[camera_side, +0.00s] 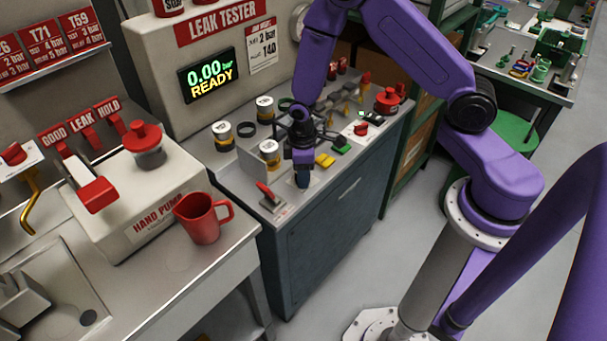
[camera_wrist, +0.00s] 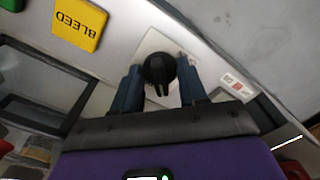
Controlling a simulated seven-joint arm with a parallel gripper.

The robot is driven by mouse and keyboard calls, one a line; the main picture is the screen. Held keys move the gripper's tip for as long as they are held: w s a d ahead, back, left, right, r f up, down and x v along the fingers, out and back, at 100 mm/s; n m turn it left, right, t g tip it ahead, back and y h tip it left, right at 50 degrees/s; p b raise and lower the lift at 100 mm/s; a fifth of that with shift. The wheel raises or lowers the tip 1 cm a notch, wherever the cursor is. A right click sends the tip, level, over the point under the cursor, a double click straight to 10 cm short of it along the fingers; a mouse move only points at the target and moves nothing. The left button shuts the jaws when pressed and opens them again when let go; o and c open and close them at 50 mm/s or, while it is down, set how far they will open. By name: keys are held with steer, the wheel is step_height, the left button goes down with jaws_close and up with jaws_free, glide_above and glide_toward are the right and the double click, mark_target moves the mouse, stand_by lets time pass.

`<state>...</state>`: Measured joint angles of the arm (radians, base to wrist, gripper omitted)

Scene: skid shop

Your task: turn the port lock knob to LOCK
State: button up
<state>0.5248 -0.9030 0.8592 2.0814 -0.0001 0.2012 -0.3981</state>
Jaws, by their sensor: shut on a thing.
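The port lock knob (camera_wrist: 160,70) is a round black knob with a narrow pointer, on a pale square plate in the wrist view. My gripper (camera_wrist: 158,85) has its two dark blue fingers on either side of the knob, shut on it. In the side view my gripper (camera_side: 303,180) points down at the front edge of the leak tester bench and hides the knob. A small label with red marks (camera_wrist: 238,86) sits to the right of the plate; I cannot read its words.
A yellow BLEED button (camera_wrist: 79,24) lies left of the knob, with a green button (camera_side: 342,145) nearby. A red-handled lever (camera_side: 268,196) stands close left of my gripper. A red mug (camera_side: 202,218) stands on the neighbouring bench. The floor in front is clear.

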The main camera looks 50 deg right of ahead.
steer(key=shift+m, duration=2)
steer(key=shift+m, duration=1.1)
steer(key=o, duration=0.3)
